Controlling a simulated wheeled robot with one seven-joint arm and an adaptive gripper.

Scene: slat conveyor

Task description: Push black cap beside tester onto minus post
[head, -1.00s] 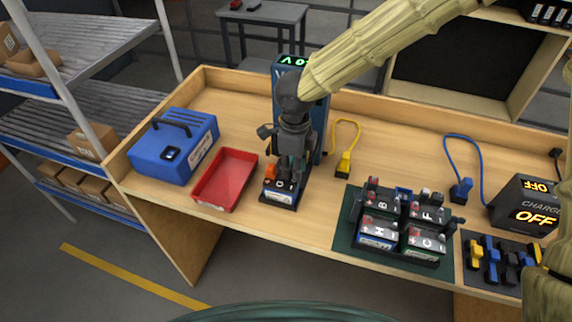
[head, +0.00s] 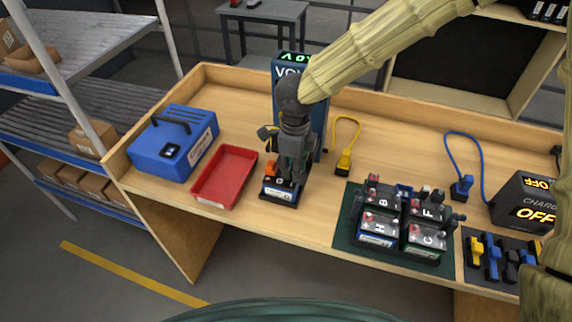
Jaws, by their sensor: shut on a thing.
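A dark battery with a blue and white label (head: 279,192) stands at the front middle of the bench, just in front of the blue tester (head: 287,65) with its green display. An orange-red cap (head: 269,169) is on the battery's left post. My gripper (head: 289,178) points down over the battery's right side and is shut. The small dark thing between its fingertips seems to be the black cap, mostly hidden by the fingers. The minus post is also hidden there, so I cannot tell whether the cap touches it or sits on it.
A red tray (head: 226,178) and a blue case (head: 174,143) stand left of the battery. A yellow lead (head: 344,160) lies to the right. A green mat (head: 345,232) with several batteries, a charger (head: 525,205) and a rack of clips are further right.

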